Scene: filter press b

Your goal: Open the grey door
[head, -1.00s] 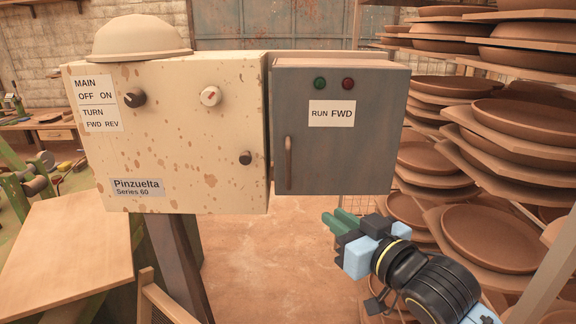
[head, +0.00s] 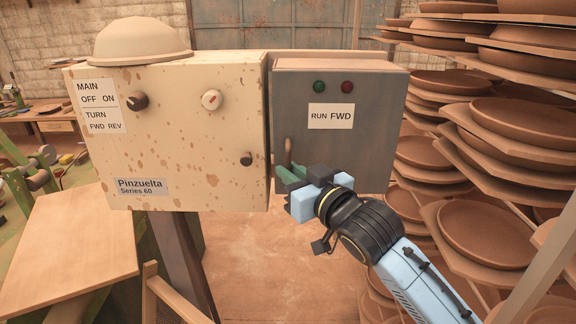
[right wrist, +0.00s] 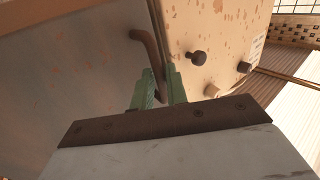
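The grey door (head: 350,158) is the front of the box at the right of the cabinet and looks closed. Its upright brown bar handle (head: 288,152) is near its left edge. My right gripper (head: 286,177) is at the lower part of this handle. In the right wrist view, the handle (right wrist: 147,47) runs down between the two green fingers (right wrist: 160,88). Little gap shows beside the bar, and I cannot tell whether the fingers press on it. The handle's lower end is hidden in the head view. My left gripper is not in view.
The spotted cream cabinet (head: 200,130) adjoins the grey door on the left, with a dark knob (head: 246,159) near the seam. Racks of brown round trays (head: 487,232) stand close on the right. A wooden board (head: 75,240) is at lower left. The floor below the door is clear.

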